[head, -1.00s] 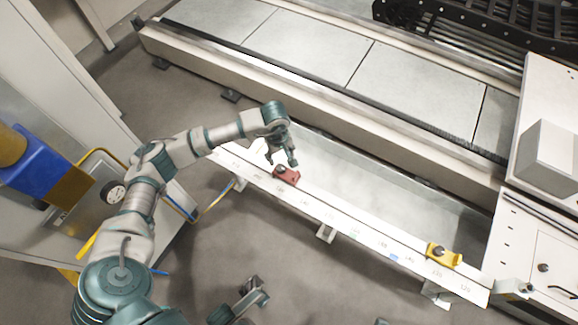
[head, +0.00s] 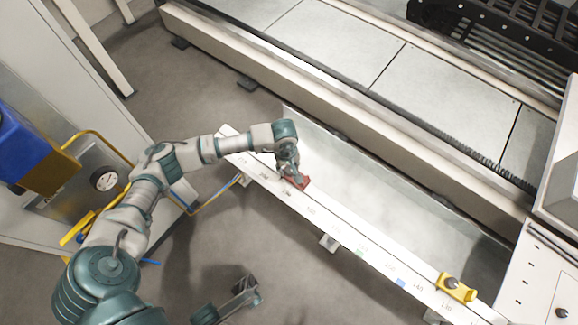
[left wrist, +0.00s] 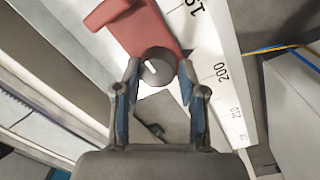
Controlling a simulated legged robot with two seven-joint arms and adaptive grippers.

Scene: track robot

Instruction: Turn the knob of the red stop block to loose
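The red stop block (head: 303,184) sits on the white ruler rail (head: 333,222), partly hidden by my left gripper (head: 291,176) in the head view. In the left wrist view the red block (left wrist: 148,28) carries a round dark grey knob (left wrist: 157,68) with a white mark on it. My left gripper (left wrist: 160,70) is open, with one fingertip on each side of the knob. I cannot tell whether the fingers touch it. My right gripper (head: 246,292) shows low in the head view, away from the rail; its opening is unclear.
A yellow stop block (head: 456,288) sits farther right on the same rail. A grey metal trough (head: 400,205) runs behind the rail, with the long machine bed beyond. A white cabinet (head: 545,270) stands at the right end. Blue and yellow cables hang at the left.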

